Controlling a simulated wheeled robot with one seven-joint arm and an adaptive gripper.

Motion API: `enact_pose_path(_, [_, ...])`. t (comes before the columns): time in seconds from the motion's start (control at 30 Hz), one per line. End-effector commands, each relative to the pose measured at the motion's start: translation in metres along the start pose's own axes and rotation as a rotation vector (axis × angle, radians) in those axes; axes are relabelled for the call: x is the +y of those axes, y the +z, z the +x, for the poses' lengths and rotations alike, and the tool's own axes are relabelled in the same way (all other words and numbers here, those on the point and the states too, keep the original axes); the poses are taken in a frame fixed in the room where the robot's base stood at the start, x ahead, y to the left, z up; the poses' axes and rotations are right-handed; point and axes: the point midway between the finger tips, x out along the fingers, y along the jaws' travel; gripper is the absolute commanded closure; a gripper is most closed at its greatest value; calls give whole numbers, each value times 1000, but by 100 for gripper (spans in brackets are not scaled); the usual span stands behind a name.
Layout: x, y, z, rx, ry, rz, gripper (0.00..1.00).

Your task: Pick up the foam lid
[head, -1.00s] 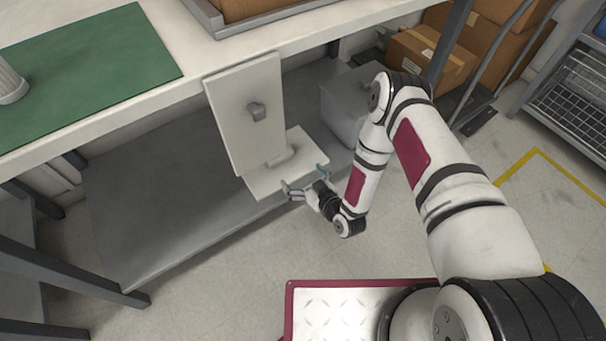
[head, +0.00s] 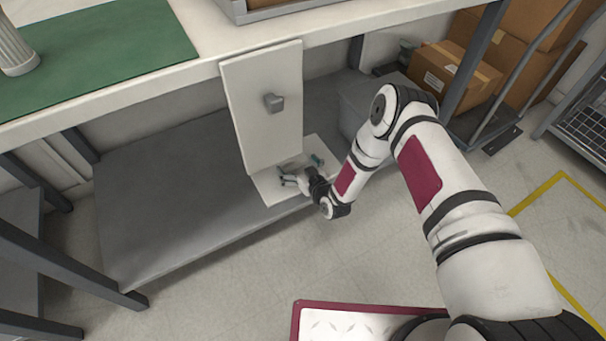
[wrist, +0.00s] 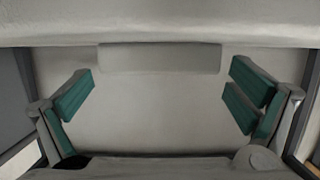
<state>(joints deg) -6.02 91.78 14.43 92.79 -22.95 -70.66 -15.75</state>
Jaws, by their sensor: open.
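A pale flat slab with a raised bar, which looks like the foam lid (head: 270,192), lies low at the lower shelf's front, below an upright pale panel (head: 262,135) with a grey knob. My gripper (head: 302,171) is over the slab, its teal-tipped fingers open and spread. In the wrist view, the slab's pale face (wrist: 160,115) fills the space between the fingers, and its raised bar (wrist: 160,57) lies across the upper middle. My gripper (wrist: 160,95) holds nothing. In the head view my gripper hides most of the bar. I cannot tell whether the fingers touch the slab.
The workbench (head: 140,90) with a green mat (head: 95,65) overhangs the grey lower shelf (head: 180,205). A pale bin (head: 362,108) stands behind my gripper. Cardboard boxes (head: 450,75) stand at the back right. The shelf's left part and the floor in front are clear.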

Motion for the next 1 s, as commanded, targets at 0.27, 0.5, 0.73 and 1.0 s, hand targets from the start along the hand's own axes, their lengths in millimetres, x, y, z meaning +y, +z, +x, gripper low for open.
enact_pose_path(0.27, [0, 0, 12, 0, 1, 0, 0])
enact_pose_path(0.5, [0, -1, 12, 0, 1, 0, 5])
enact_pose_path(0.73, [0, -1, 12, 0, 1, 0, 36])
enact_pose_path(1.0, [1, 0, 13, 0, 0, -1, 36])
